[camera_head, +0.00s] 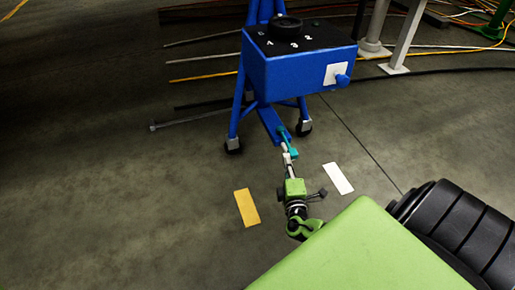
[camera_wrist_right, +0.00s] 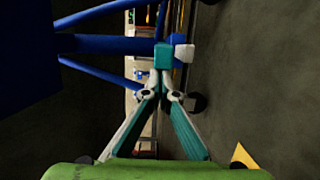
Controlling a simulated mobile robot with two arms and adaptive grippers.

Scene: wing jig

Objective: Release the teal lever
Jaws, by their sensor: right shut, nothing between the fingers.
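The teal lever (camera_head: 294,153) shows as small teal parts low on the front of the blue stand, by its sloping blue foot (camera_head: 270,122). In the right wrist view the teal block of the lever (camera_wrist_right: 163,56) has a white end piece on its right and sits just past the fingertips. My right gripper (camera_head: 289,162) reaches toward it from below. Its fingers converge in the wrist view (camera_wrist_right: 161,92), shut and empty, with the tips close to the block; I cannot tell whether they touch. My left gripper is not in view.
The blue box (camera_head: 300,73) with a black dial (camera_head: 285,25) stands above the lever. A white plate with a blue knob (camera_head: 342,80) is on its side. A yellow mark (camera_head: 246,207) and a white mark (camera_head: 338,178) lie on the floor. Rods and cables lie behind.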

